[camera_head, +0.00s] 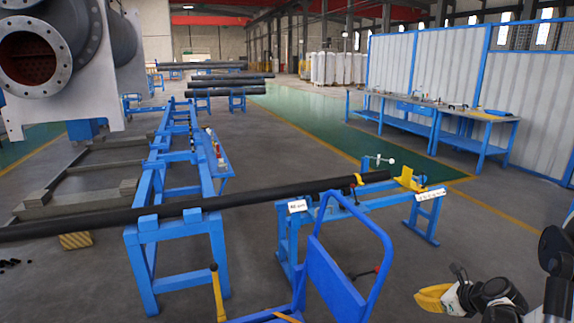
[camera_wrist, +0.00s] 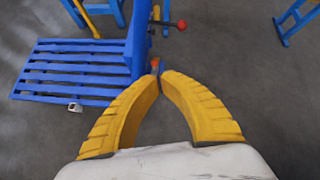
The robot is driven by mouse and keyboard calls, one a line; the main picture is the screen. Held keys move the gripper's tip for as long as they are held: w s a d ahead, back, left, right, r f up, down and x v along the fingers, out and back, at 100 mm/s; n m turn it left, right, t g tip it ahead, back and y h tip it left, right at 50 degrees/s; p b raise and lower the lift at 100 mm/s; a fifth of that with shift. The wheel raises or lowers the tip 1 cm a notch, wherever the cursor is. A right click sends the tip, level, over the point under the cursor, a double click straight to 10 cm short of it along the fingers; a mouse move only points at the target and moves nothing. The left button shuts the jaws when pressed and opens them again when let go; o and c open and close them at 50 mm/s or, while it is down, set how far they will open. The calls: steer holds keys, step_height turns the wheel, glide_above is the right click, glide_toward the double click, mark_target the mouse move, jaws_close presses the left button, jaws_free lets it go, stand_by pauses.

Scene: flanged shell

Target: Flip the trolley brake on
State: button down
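The blue trolley stands at the bottom centre of the head view, with a tubular handle frame and solid panel (camera_head: 335,275). The wrist view shows its slatted deck (camera_wrist: 70,75) at left. A lever with a red knob (camera_wrist: 181,25) sticks out beyond the panel and also shows in the head view (camera_head: 376,270). A small orange-red part (camera_wrist: 155,63) shows just beyond my fingertips; I cannot tell which part is the brake. My gripper (camera_wrist: 161,73) has yellow fingers with tips together and nothing visible between them. In the head view my gripper (camera_head: 430,298) is right of the trolley, apart from it.
A long black pipe (camera_head: 250,198) lies across blue stands behind the trolley. A yellow lever (camera_head: 217,295) stands left of the trolley. Blue workbenches (camera_head: 440,118) line the right wall. The grey floor (camera_wrist: 240,85) right of the trolley is clear.

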steer(key=s+a+r+n+g+h, duration=0.2)
steer(key=s+a+r+n, duration=0.9)
steer(key=a+r+n, duration=0.35)
steer(key=s+a+r+n+h, duration=0.1)
steer(key=s+a+n, duration=0.2)
steer(key=s+n, duration=0.4)
steer(key=s+a+r+n+h, duration=0.1)
steer(key=s+a+r+n, duration=0.1)
steer(key=s+n, duration=0.5)
steer(key=s+a, duration=0.1)
steer(key=s, duration=0.3)
steer(key=shift+a, duration=0.15)
